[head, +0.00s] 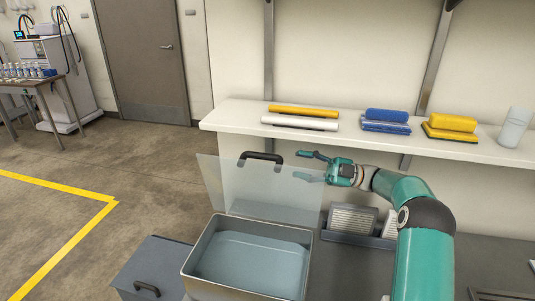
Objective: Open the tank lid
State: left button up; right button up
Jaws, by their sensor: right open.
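The tank (297,234) is a grey metal box with an open top, and pale blue liquid shows inside. Its clear lid (240,187) stands raised, close to upright, along the tank's back side. A black handle (262,157) sits at the lid's upper edge. My right gripper (309,166) is open and empty. Its fingers point left, just right of the handle, near the lid's upper right corner. I cannot tell whether a finger touches the lid. My left gripper is not in view.
A white wall shelf (230,115) behind holds yellow and white rolls (300,124), blue (386,120) and yellow (450,127) items, and a clear cup (515,127). A grey box (150,265) with a handle is left of the tank. A rack (352,220) stands right of it. Left floor is open.

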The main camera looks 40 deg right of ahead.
aim_at(268, 159)
jog(key=p+x, duration=0.2)
jog(key=x, duration=0.7)
jog(key=shift+a+r, duration=0.2)
jog(key=shift+a, duration=0.1)
grip_shut()
